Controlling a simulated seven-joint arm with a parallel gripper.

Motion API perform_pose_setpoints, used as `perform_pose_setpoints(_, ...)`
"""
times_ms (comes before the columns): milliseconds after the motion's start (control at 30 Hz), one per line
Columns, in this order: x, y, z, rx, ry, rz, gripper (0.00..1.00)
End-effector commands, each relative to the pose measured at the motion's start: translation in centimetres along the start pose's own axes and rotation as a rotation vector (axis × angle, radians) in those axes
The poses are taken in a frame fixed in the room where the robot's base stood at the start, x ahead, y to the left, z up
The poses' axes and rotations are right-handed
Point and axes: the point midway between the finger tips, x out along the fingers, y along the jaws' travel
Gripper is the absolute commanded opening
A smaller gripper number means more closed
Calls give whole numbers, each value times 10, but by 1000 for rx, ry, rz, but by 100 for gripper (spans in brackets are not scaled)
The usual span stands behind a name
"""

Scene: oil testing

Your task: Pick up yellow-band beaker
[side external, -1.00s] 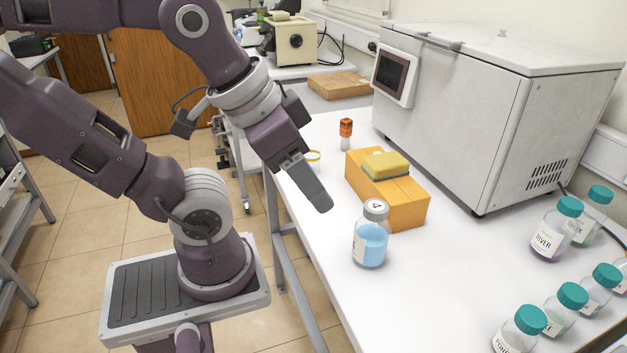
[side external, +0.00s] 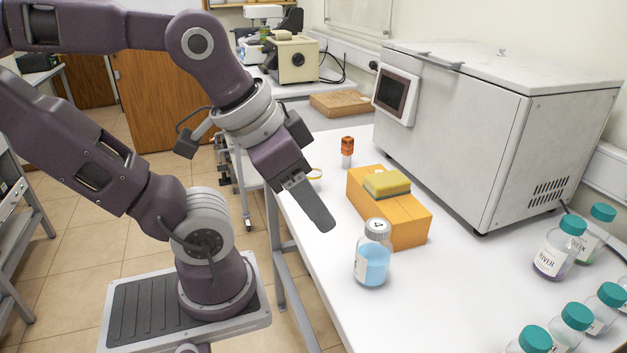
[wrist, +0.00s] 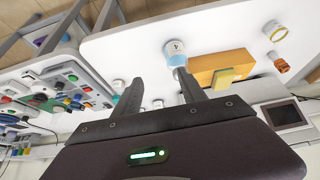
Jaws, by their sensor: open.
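The yellow-band beaker (wrist: 275,31) stands on the white table at the upper right of the wrist view, with a yellow ring round a pale body. In the side external view only part of its yellow rim (side external: 316,174) shows behind my gripper; the rest is hidden. My gripper (wrist: 158,76) is open and empty, its two fingers apart. In the side external view it hangs tilted above the table's near edge, in front of the beaker, and one finger (side external: 310,208) shows clearly.
A jar of blue liquid (side external: 374,262) stands close to my gripper. Beside it is an orange box (side external: 410,228) with a yellow sponge (side external: 387,184) on top. An orange-capped vial (side external: 347,152) stands farther back. A large white machine (side external: 470,130) and teal-capped bottles (side external: 560,250) occupy the right.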

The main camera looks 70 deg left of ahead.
Motion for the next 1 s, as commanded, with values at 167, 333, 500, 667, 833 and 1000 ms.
perform_pose_setpoints(167,0,0,0,0,0,0,69)
perform_pose_setpoints(333,0,0,0,0,0,0,69)
perform_pose_setpoints(500,-5,0,-4,0,3,0,69)
perform_pose_setpoints(667,-42,0,-24,0,8,0,69)
perform_pose_setpoints(833,-35,24,-98,-86,147,175,69)
perform_pose_setpoints(1000,-23,10,-194,-283,355,257,69)
